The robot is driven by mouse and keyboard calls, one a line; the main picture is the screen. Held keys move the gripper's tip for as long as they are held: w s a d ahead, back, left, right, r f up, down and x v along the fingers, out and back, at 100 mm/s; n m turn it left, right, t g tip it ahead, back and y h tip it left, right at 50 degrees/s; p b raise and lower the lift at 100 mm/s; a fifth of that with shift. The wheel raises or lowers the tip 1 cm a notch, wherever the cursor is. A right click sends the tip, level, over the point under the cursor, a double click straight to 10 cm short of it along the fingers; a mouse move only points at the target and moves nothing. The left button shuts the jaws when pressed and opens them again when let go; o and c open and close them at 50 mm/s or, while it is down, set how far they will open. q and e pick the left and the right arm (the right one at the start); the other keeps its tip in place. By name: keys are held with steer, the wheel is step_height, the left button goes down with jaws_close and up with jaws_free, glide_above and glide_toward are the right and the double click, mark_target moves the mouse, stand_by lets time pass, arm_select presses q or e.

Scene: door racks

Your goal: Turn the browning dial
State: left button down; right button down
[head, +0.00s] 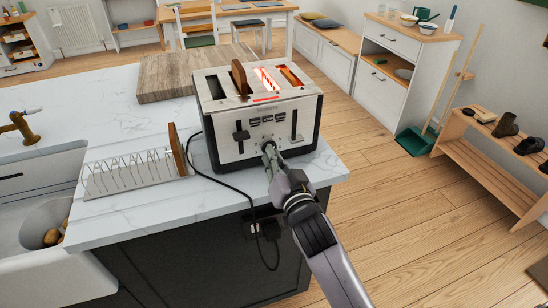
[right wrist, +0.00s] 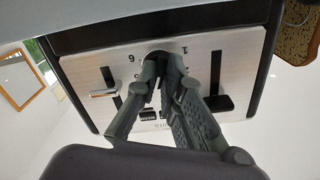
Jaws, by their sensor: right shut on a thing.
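The toaster (head: 222,152) stands on the white counter near its right corner, silver and black. Bread shows in its slots, and one slot glows red. Its front has two levers, a row of small buttons and the browning dial low in the middle. My right gripper (head: 270,156) reaches the front of the toaster and is shut on the dial, which it mostly hides in the head view. In the right wrist view the fingers (right wrist: 160,68) close around the dark dial (right wrist: 156,53), with the numbers 6 and 1 printed beside it. My left gripper is not in view.
A toast rack (head: 130,174) with a slice of bread stands left of the toaster. A wooden board (head: 170,80) lies behind. A black cord (head: 225,184) runs over the counter edge to a socket. The sink is at the left; open floor lies to the right.

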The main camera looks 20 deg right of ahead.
steer(key=n+p, duration=0.2)
steer(key=n, duration=0.1)
steer(key=shift+r, duration=0.15)
steer(key=n+p, duration=0.2)
steer(key=n, duration=0.1)
steer(key=shift+d, duration=0.1)
steer(key=shift+n+p, duration=0.4)
steer(key=shift+n, duration=0.9)
steer(key=c, duration=1.7)
jaws_free()
